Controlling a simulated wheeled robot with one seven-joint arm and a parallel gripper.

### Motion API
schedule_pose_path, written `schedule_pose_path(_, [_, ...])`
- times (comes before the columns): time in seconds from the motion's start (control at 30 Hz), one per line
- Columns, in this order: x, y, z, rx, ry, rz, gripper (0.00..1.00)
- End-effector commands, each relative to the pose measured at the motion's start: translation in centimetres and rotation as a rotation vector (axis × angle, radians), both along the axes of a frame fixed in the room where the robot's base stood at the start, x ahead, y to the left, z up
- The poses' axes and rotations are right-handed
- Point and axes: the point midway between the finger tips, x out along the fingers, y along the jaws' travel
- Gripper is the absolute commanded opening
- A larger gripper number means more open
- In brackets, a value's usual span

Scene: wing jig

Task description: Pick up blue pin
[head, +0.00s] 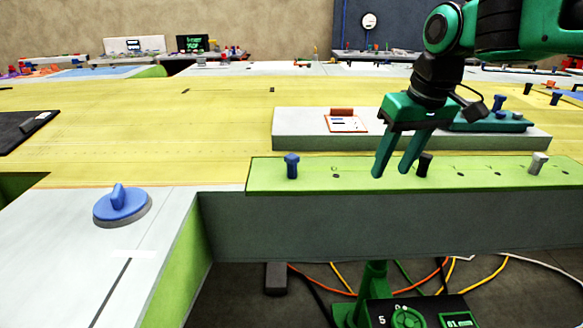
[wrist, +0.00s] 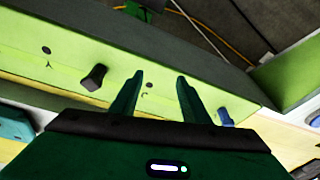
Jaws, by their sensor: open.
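A blue pin (head: 292,166) stands upright in the light green strip (head: 310,180), near its left end. In the wrist view the blue pin (wrist: 226,117) shows to the right of my fingers. My gripper (head: 391,172) is open and empty over the strip, to the right of the blue pin and just left of a black pin (head: 424,164). In the wrist view my gripper (wrist: 160,76) has nothing between its fingers, with the black pin (wrist: 95,77) to its left.
A grey pin (head: 538,162) stands farther right on the strip. Behind it, a pale block (head: 290,130) carries a clipboard (head: 345,122) and a green tray (head: 487,123) with blue pins. A blue-handled disc (head: 121,204) sits on the left white surface. The strip between blue pin and gripper is free.

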Motion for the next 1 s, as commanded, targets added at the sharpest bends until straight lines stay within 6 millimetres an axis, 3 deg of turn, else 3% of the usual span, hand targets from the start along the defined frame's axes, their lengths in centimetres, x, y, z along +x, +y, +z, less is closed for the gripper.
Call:
schedule_pose_path(0.03, [1.4, 3.5, 1.5, 0.003, -0.027, 0.093, 0.42])
schedule_pose_path(0.1, [2.5, 7.6, 3.3, 0.011, -0.06, 0.201, 0.42])
schedule_pose_path(0.2, [3.2, 12.5, 5.3, 0.021, -0.096, 0.323, 0.42])
schedule_pose_path(0.33, [3.4, 16.5, 6.9, 0.03, -0.125, 0.421, 0.42])
schedule_pose_path(0.5, [3.6, 18.3, 6.4, 0.034, -0.135, 0.458, 0.42])
schedule_pose_path(0.73, [4.6, 19.0, 3.3, 0.033, -0.134, 0.456, 0.42])
schedule_pose_path(1.0, [5.2, 19.3, 1.6, 0.034, -0.135, 0.455, 0.42])
